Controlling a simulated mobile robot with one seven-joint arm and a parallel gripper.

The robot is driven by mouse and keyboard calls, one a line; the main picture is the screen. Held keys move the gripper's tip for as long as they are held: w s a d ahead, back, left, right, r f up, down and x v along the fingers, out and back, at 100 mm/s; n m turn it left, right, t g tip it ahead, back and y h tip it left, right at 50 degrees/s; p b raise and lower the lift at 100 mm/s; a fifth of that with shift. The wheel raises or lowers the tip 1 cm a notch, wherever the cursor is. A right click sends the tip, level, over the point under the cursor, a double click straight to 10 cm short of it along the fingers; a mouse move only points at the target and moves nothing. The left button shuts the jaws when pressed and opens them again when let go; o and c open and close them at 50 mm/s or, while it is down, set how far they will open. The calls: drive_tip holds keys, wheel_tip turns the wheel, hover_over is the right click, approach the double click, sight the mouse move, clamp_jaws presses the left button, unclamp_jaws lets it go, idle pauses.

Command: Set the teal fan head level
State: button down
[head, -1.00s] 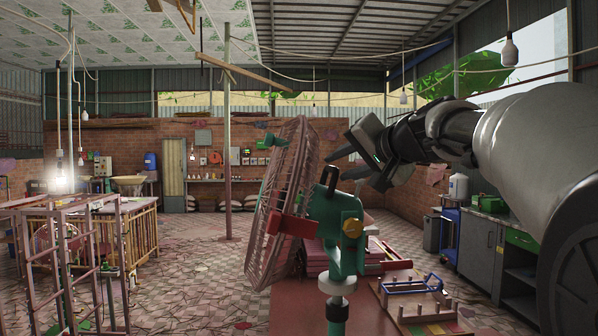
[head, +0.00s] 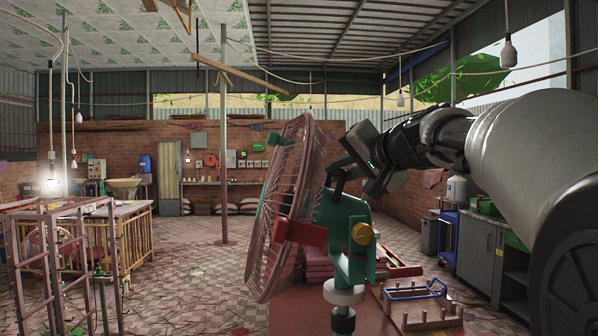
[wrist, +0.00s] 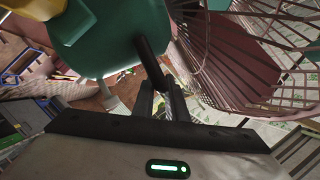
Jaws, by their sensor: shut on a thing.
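The teal fan head (head: 352,262) stands on a post with a white collar (head: 343,293). Its pink wire cage (head: 270,215) is tilted, with the top leaning right. A yellow knob (head: 362,233) sits on the side of the teal housing, and a red bar (head: 300,232) reaches to the cage. A black handle (head: 337,187) rises from the housing. My gripper (head: 338,164) is shut on this handle, above the housing. In the wrist view the fingers (wrist: 165,100) meet at the end of the black handle (wrist: 152,62); the exact contact is partly hidden.
A red-topped table (head: 297,315) holds a wooden peg rack (head: 420,312) with a blue frame (head: 415,290) and stacked pink pieces (head: 318,262). Grey cabinets (head: 475,258) line the right. A pink metal rack (head: 60,265) stands at left; the tiled floor between is open.

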drive_tip(key=shift+a+f+n, duration=0.2)
drive_tip(key=shift+a+n, duration=0.3)
drive_tip(key=shift+a, duration=0.4)
drive_tip(key=shift+s+a+f+n+g+h, duration=0.1)
drive_tip(key=shift+a+f+n+g+h, duration=0.2)
drive_tip(key=shift+a+n+h, duration=0.3)
drive_tip(key=c, duration=1.8)
unclamp_jaws()
drive_tip(key=shift+o, duration=0.2)
